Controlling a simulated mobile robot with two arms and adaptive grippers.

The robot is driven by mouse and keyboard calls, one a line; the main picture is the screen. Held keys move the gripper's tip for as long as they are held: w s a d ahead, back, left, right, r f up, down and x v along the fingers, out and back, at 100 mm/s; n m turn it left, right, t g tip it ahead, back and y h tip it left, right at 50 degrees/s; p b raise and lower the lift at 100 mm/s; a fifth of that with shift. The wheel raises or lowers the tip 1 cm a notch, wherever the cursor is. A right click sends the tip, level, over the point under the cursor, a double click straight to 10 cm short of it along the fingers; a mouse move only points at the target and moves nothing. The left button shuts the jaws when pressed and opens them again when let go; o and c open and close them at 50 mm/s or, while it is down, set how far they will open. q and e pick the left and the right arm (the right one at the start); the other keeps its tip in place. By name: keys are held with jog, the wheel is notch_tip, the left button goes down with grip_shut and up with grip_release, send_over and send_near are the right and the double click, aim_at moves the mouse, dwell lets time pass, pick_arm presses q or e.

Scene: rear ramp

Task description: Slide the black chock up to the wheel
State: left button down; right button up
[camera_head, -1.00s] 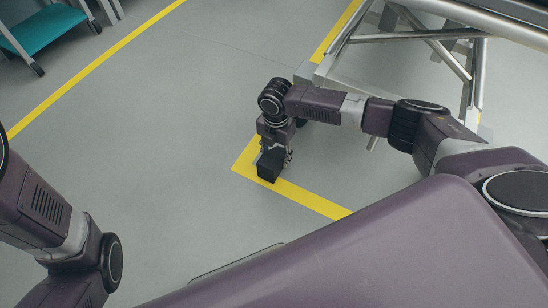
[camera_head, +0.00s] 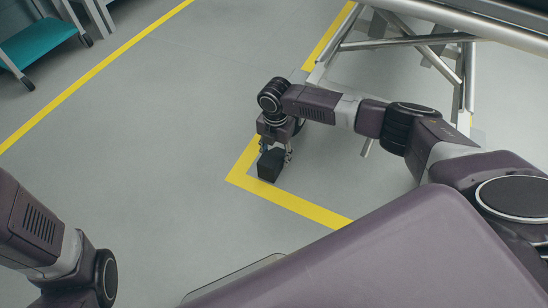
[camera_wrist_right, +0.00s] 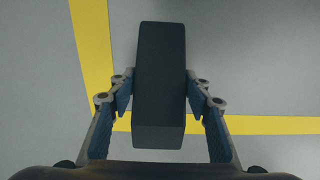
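The black chock (camera_head: 270,165) is a dark block on the grey floor, inside the corner of a yellow floor line. My right gripper (camera_head: 274,152) points down at it, with a finger on either side. In the right wrist view the chock (camera_wrist_right: 160,85) stands lengthwise between the two fingers (camera_wrist_right: 160,95), which look closed against its sides. A dark rounded shape (camera_head: 299,125) shows partly behind my right wrist; I cannot tell whether it is the wheel. No wheel is clearly seen. My left arm shows at the left edge, with its gripper out of view.
A metal frame with tubular legs (camera_head: 405,43) stands at the upper right, beyond my right arm. The yellow line (camera_head: 300,206) runs around the chock's near side. A teal-shelved cart (camera_head: 38,42) is at the upper left. The floor between is clear.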

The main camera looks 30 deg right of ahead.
jog(key=o, duration=0.4)
jog(key=shift+d, duration=0.1)
